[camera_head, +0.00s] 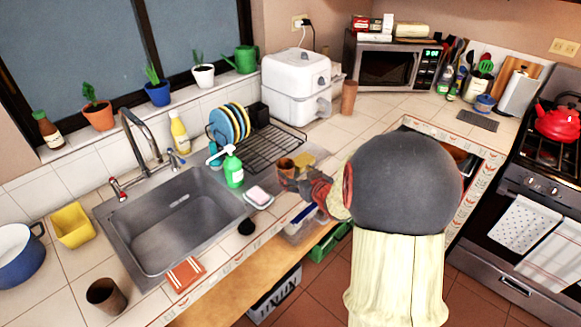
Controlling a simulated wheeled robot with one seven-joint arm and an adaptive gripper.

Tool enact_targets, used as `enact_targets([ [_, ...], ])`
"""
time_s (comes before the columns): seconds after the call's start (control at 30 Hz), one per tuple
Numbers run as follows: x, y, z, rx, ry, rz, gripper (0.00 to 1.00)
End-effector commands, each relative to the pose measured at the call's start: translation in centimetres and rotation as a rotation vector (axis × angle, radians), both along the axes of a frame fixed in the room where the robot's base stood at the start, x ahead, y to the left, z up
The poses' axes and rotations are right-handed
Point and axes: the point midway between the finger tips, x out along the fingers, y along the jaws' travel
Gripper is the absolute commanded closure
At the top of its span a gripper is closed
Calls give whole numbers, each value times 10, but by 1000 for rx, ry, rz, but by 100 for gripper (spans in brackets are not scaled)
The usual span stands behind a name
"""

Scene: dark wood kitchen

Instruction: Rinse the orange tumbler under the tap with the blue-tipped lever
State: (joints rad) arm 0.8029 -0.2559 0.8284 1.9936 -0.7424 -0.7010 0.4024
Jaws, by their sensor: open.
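An orange-brown tumbler (286,168) stands on the counter to the right of the sink, just in front of the dish rack. My gripper (298,181) is open right beside it; its fingers partly overlap the tumbler in the picture, and I cannot tell whether they touch it. The metal tap (142,138) arches over the back of the grey sink (150,258). Its blue-tipped lever (175,159) is on the right, and a red-tipped lever (117,189) is on the left. No water shows.
A dish rack (262,150) holds plates behind. Brown tumblers stand at front left (107,296) and near the microwave (348,98). The sink looks empty.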

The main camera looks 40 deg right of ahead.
Motion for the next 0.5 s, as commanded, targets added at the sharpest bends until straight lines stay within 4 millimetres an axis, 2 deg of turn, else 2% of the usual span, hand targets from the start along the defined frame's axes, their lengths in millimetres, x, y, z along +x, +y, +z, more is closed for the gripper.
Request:
enact_targets([
  [0.1, -13, 4, 7, 0, 1, -1, 31],
  [0.27, -18, 9, 14, -9, 10, -3, 31],
  [0.37, -13, 21, 32, -37, 50, -13, 31],
  [0.47, -11, 44, 60, -70, 120, -33, 31],
  [0.5, -13, 58, 73, -79, 153, -39, 31],
])
